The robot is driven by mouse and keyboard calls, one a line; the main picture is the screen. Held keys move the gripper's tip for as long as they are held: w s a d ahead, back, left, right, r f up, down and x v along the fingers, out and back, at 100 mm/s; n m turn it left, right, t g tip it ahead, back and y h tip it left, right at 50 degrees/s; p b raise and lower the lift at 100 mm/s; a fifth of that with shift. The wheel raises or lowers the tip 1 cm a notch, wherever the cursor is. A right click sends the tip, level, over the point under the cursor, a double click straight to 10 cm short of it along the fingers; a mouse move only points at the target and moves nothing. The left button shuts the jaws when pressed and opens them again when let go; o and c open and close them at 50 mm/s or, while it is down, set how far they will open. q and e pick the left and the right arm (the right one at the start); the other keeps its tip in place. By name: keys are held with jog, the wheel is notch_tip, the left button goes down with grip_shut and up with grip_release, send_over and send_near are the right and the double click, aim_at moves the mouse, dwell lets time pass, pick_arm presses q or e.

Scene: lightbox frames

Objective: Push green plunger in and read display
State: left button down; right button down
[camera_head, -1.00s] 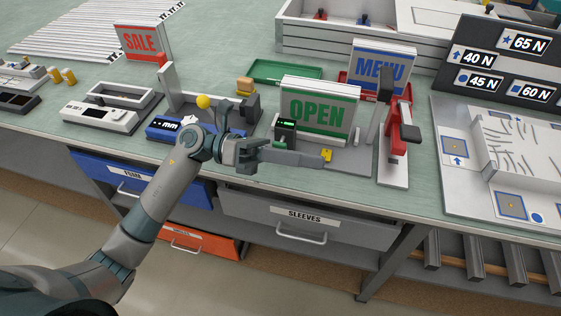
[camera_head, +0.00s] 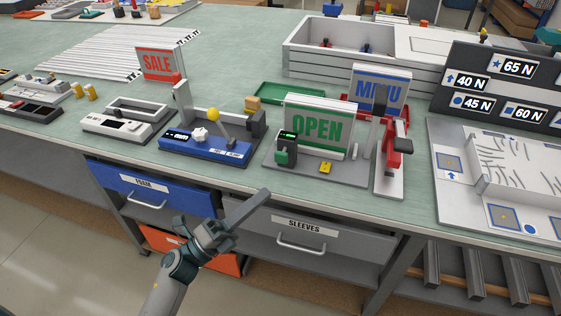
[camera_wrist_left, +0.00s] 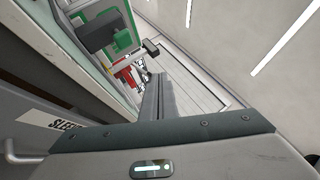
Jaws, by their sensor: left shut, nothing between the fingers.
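The small dark tester (camera_head: 287,148) stands on a grey plate at the front of the bench, left of the green OPEN sign (camera_head: 318,128). Its small display (camera_head: 288,135) shows green, but its digits are too small to read. The green plunger (camera_head: 281,157) sits low on the tester's left side; how far in it is I cannot tell. My left gripper (camera_head: 266,194) is shut and empty, in front of the bench edge, below and apart from the tester. Its shut fingers also show in the left wrist view (camera_wrist_left: 157,95). My right gripper is not in view.
A blue device (camera_head: 215,146) with a yellow-knobbed lever stands left of the tester. A red and grey press (camera_head: 396,150) stands to its right. The SLEEVES drawer (camera_head: 350,247) and the blue drawer (camera_head: 150,188) are below the bench top, near my left gripper.

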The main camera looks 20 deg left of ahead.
aim_at(281, 157)
pick_arm(q)
jog(key=shift+w, duration=0.1)
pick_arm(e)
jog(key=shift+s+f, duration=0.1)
